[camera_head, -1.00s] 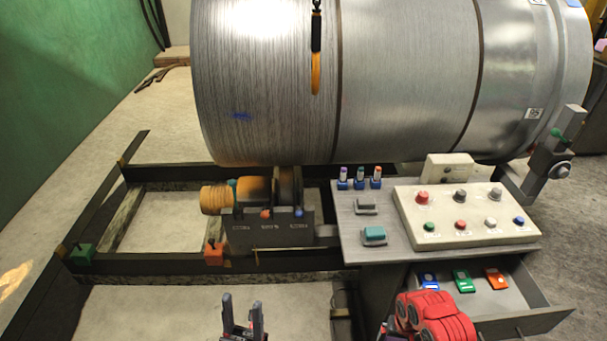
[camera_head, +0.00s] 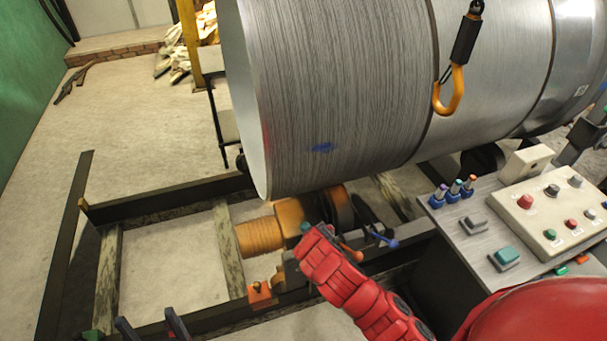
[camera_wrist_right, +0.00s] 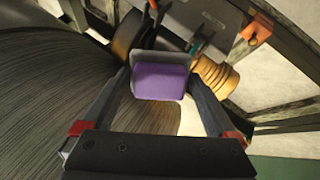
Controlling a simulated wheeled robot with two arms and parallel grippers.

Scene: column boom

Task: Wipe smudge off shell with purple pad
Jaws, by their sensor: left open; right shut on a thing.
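The shell (camera_head: 340,90) is a large brushed grey metal cylinder lying across the top of the head view. A blue smudge (camera_head: 320,147) is on its lower left side. In the right wrist view, my right gripper (camera_wrist_right: 163,85) is shut on the purple pad (camera_wrist_right: 160,82), which has a grey backing. The ribbed shell (camera_wrist_right: 50,105) fills the left of that view, and the pad looks apart from it. In the head view my red right arm reaches below the shell, and its gripper and pad are hard to make out. My left gripper (camera_head: 150,328) is open and empty at the bottom edge.
An orange motor (camera_head: 270,232) sits on the dark frame (camera_head: 180,200) under the shell. A hook (camera_head: 452,85) hangs in front of the shell. A control panel (camera_head: 550,205) and several small items stand on a grey table at right. Open floor lies at left.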

